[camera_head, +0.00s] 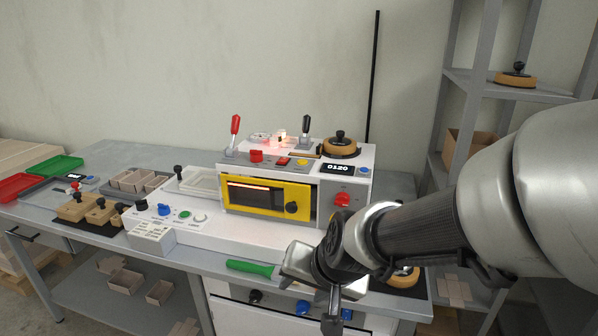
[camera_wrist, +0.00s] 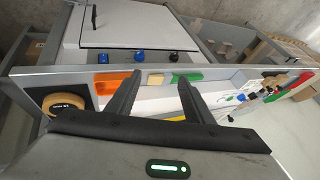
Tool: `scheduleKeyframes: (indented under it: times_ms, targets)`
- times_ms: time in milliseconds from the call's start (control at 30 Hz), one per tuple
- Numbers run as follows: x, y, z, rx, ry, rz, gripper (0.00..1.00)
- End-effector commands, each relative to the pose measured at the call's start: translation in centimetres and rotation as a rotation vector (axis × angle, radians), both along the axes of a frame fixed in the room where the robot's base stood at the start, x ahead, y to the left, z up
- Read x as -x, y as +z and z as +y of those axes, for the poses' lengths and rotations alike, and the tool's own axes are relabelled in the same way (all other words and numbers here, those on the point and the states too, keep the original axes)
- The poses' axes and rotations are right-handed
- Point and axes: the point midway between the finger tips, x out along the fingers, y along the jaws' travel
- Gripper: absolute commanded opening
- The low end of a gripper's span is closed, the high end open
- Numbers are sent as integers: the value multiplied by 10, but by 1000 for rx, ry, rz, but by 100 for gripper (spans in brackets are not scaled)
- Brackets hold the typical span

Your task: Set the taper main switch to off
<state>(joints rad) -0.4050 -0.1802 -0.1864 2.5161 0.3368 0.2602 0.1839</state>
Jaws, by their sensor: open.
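No label naming the taper main switch is readable, so I cannot tell which control it is. In the wrist view a row of knobs (camera_wrist: 140,57) shows on the white cabinet beyond the bench edge. My gripper (camera_head: 333,318) is at the bench's front edge; in the wrist view my gripper (camera_wrist: 159,80) is open and empty, apart from the knobs.
The white machine (camera_head: 230,155) with a yellow-framed window stands on the bench. A green-handled tool (camera_head: 250,268) lies near the front edge, left of my gripper. Wooden blocks (camera_head: 75,210) and trays stand at left. A grey shelf rack (camera_head: 452,100) is at right.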

Motion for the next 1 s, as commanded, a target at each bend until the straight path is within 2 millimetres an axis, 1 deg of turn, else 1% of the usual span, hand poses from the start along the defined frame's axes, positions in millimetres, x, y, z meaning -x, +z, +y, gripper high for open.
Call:
scheduleKeyframes:
  times_ms: [33, 67, 100, 167, 200, 300, 367, 400, 467, 533, 633, 700, 800, 900, 1000]
  targets:
    - [-6, -12, 11, -1, -36, 22, 47]
    - [-11, -21, 14, -2, -68, 22, 47]
    - [-16, -33, 17, 5, -111, 20, 47]
    - [-23, -51, 17, 29, -179, 7, 47]
    - [-26, -62, 16, 53, -221, -8, 47]
    - [-32, -84, 2, 138, -316, -79, 47]
    - [-35, -90, -10, 202, -362, -145, 47]
    - [-38, -91, -20, 248, -386, -199, 47]
    - [-41, -86, -34, 319, -410, -295, 47]
    - [-46, -72, -49, 399, -422, -427, 47]
    - [-53, -40, -60, 490, -404, -629, 47]
    - [-56, -17, -62, 534, -378, -756, 47]
    - [-58, 10, -59, 570, -342, -895, 47]
    - [-58, 24, -55, 584, -317, -973, 47]
    - [-62, 27, -54, 586, -312, -1000, 47]
